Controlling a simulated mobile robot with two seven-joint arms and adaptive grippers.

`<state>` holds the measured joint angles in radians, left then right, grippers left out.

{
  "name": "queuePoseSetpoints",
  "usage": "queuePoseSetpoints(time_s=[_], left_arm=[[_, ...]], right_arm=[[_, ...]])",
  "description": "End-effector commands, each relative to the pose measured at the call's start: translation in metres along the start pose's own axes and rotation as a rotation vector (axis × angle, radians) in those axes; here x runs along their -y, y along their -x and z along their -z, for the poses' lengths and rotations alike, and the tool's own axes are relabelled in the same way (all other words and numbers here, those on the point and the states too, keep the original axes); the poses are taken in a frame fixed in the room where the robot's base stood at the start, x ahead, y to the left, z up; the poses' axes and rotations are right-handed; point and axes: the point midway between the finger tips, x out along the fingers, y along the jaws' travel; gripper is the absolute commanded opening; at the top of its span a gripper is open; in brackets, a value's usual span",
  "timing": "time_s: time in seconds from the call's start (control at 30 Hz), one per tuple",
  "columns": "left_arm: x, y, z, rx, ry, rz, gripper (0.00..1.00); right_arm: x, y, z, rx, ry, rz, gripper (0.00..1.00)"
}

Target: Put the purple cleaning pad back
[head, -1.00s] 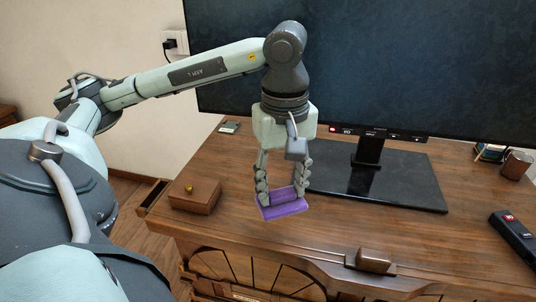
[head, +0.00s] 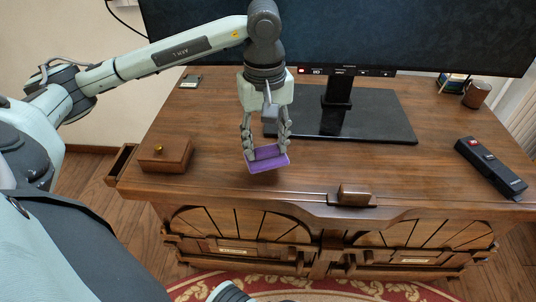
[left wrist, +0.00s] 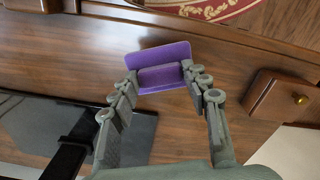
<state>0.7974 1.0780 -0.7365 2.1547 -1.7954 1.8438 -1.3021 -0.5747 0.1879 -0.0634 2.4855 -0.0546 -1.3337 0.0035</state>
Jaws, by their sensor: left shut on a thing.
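The purple cleaning pad (head: 270,163) is held in my left gripper (head: 267,150), above the front part of the wooden cabinet top. The fingers are shut on it from both sides. In the left wrist view, the purple cleaning pad (left wrist: 160,58) shows as a wider purple plate with a raised part, between the fingertips of my left gripper (left wrist: 162,80). The pad looks clear of the wooden surface, but the exact gap is hard to tell. My right gripper is not in view.
A large screen on a black stand base (head: 375,128) is behind. A black remote-like device (head: 490,168) lies right. A wooden block (head: 353,194) sits at the front edge.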

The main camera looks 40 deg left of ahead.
Motion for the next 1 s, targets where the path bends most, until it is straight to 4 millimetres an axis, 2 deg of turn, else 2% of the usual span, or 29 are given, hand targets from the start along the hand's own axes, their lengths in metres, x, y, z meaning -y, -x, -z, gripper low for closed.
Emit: queuePoseSetpoints(time_s=[0.17,0.43,1.0], left_arm=[[-0.006,-0.009,0.003,0.000,0.000,0.002,0.04],[-0.004,-0.044,0.003,0.001,0.001,0.003,0.04],[-0.005,-0.046,0.003,0.000,0.000,0.000,0.04]], right_arm=[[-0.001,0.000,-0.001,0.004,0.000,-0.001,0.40],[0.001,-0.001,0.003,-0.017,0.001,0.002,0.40],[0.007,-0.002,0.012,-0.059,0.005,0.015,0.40]])
